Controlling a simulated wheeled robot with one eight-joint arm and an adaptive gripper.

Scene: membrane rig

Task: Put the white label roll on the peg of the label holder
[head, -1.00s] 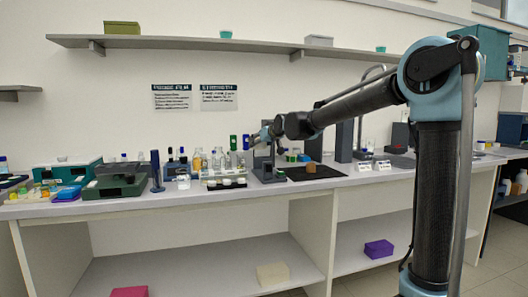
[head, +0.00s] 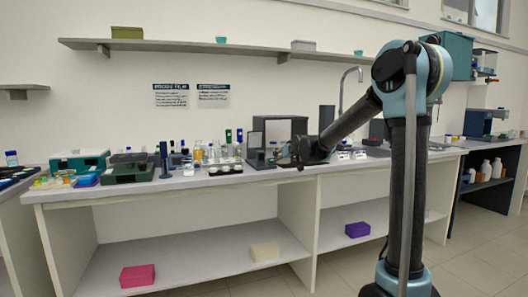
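My gripper (head: 297,152) is at the end of my dark arm, over the front part of the bench right of the middle. It is small and dark here, so I cannot tell if its fingers are open or hold anything. I cannot pick out the white label roll for certain. A small whitish item (head: 188,169) stands near the bench's front edge, left of the bottles, too small to name. The label holder and its peg are not clear either. A dark upright stand (head: 256,152) is left of my gripper.
The white bench (head: 230,180) is crowded along its back. A dark green case (head: 130,168) and a teal box (head: 78,161) stand left, bottles (head: 197,152) in the middle, small white cards (head: 343,155) right. A wall shelf (head: 190,46) hangs above.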

